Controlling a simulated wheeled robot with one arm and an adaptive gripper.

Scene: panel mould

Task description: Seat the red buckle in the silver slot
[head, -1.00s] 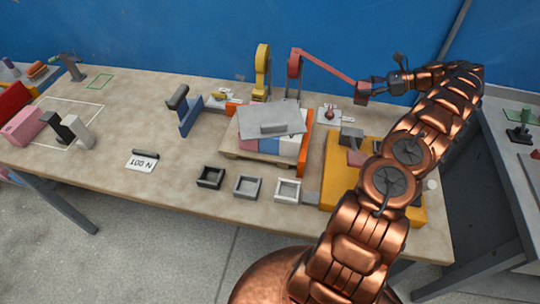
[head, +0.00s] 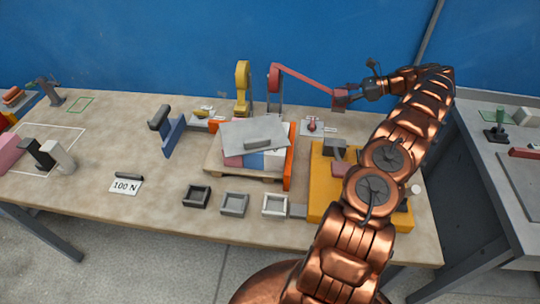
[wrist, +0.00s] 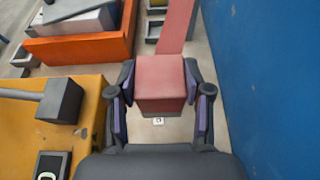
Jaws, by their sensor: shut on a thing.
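The red buckle (head: 340,98) is a red block at the end of a long red strap (head: 305,80), which runs up left to a red post (head: 274,78). My gripper (head: 352,95) is shut on the buckle and holds it above the back right of the table. In the wrist view the buckle (wrist: 160,82) sits between both fingers, with the strap (wrist: 175,25) running away beyond it. In the head view a silver-grey square tray (head: 235,204) stands at the table's front, between a black tray (head: 196,196) and a white tray (head: 275,205); I cannot tell for sure which is the silver slot.
A yellow base (head: 322,206) with grey blocks lies under my arm. An orange-sided stack with a grey plate (head: 262,134) fills the middle. A yellow post (head: 242,88) and blue stand (head: 174,134) stand behind. The blue wall (head: 180,45) is close to my gripper.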

